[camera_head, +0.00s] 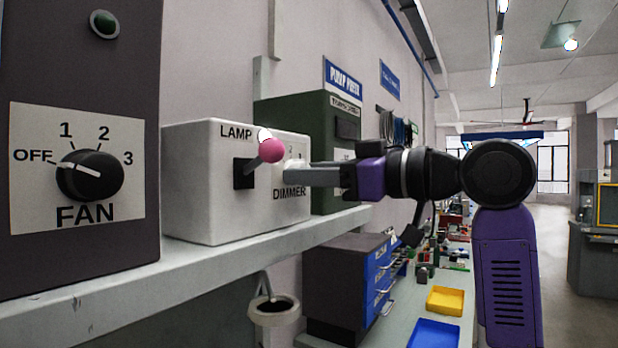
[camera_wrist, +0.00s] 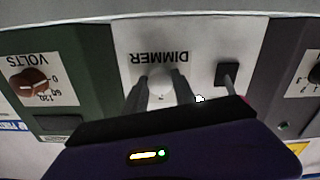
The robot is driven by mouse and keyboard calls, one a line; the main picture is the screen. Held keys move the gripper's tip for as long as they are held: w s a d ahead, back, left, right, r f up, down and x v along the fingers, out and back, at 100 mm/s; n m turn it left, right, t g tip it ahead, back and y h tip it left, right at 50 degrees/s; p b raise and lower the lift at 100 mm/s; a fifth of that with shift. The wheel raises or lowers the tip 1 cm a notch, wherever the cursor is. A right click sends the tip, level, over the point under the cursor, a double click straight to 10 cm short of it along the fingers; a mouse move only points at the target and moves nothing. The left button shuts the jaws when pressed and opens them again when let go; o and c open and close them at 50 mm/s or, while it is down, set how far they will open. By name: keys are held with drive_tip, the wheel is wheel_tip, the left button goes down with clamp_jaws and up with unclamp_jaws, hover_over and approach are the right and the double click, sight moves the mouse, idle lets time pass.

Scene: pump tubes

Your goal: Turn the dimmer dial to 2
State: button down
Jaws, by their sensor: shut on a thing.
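The white dimmer dial (camera_wrist: 159,79) is on the front of a white box (camera_head: 208,190), by the word DIMMER. My gripper (camera_head: 292,174) reaches in from the right, its grey fingers at the box face. In the wrist view, my gripper's fingers (camera_wrist: 161,92) stand on both sides of the dial and are shut on it. The fingers hide most of the dial in the head view. Its pointer and most of its numbers are hidden or too small, so I cannot tell its setting.
The LAMP switch with a pink ball tip (camera_head: 271,151) sticks out just left of my fingers. A FAN dial (camera_head: 90,175) is at the far left, pointing at OFF. A green VOLTS box (camera_wrist: 60,85) stands beside the white box. The shelf (camera_head: 210,264) runs below.

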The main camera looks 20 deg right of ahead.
idle(0.4)
drive_tip(key=c, duration=1)
unclamp_jaws()
drive_tip(key=shift+b+v, duration=1.05)
drive_tip(key=shift+v, duration=2.9)
drive_tip(key=shift+r, duration=0.1)
